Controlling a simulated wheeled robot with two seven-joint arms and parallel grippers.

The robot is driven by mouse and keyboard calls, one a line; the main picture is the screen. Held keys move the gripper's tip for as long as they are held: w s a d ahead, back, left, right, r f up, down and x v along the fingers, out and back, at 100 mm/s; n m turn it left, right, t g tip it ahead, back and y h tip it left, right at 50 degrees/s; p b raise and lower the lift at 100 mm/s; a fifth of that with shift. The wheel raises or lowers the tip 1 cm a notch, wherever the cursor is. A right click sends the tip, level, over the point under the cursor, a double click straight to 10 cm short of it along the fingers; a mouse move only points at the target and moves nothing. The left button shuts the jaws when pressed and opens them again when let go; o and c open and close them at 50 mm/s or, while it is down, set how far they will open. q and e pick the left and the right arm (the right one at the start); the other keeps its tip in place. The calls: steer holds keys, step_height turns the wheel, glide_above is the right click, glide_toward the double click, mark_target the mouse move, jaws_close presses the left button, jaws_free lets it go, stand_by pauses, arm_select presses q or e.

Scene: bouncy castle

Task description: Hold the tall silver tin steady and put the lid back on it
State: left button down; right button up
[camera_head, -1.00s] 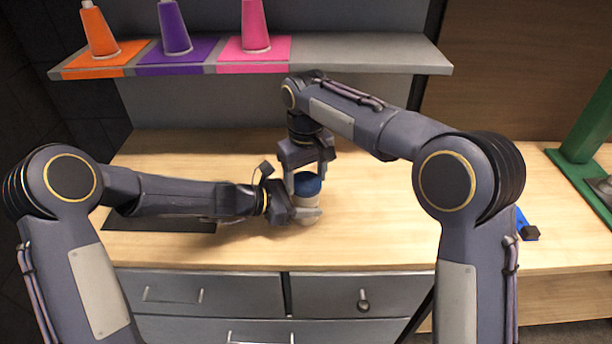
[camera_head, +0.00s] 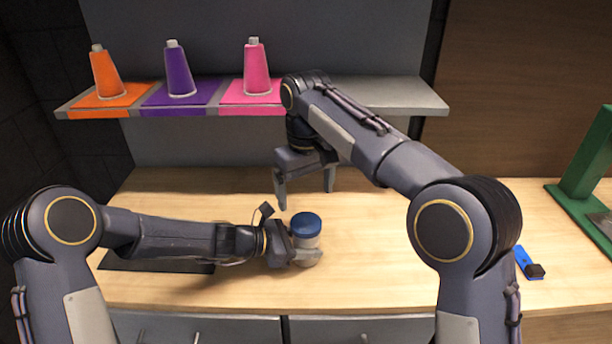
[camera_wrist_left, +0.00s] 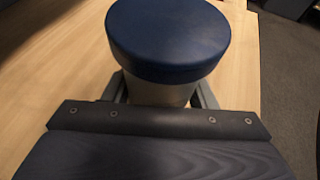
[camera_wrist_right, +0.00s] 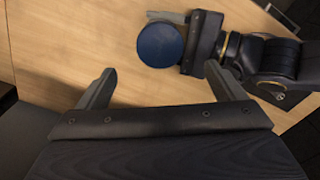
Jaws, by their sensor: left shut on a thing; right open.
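The tin (camera_head: 306,243) stands upright on the wooden worktop, pale-sided below a blue lid (camera_head: 306,224). The lid sits on top of the tin and looks level; it also shows in the left wrist view (camera_wrist_left: 168,38) and from above in the right wrist view (camera_wrist_right: 160,45). My left gripper (camera_head: 308,258) is shut around the tin's body from the left, below the lid. My right gripper (camera_head: 306,192) is open and empty, raised above and behind the tin, clear of the lid. In its own wrist view its fingers (camera_wrist_right: 165,88) are wide apart with bare wood between them.
A shelf (camera_head: 390,97) at the back carries orange (camera_head: 106,75), purple (camera_head: 180,72) and pink (camera_head: 256,70) cones on matching mats. A blue object (camera_head: 526,262) and a green stand (camera_head: 588,165) are at the right. The worktop (camera_head: 370,265) right of the tin is clear.

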mark_target(294, 243)
steer(key=shift+r, duration=2)
arm_select(q)
steer(key=c, duration=0.5)
jaws_free()
steer(key=v, duration=0.7)
steer(key=shift+s+a+r, duration=0.1)
steer(key=shift+a+r, duration=0.05)
steer(key=shift+a, duration=0.2)
arm_select(e)
steer(key=shift+f, duration=0.15)
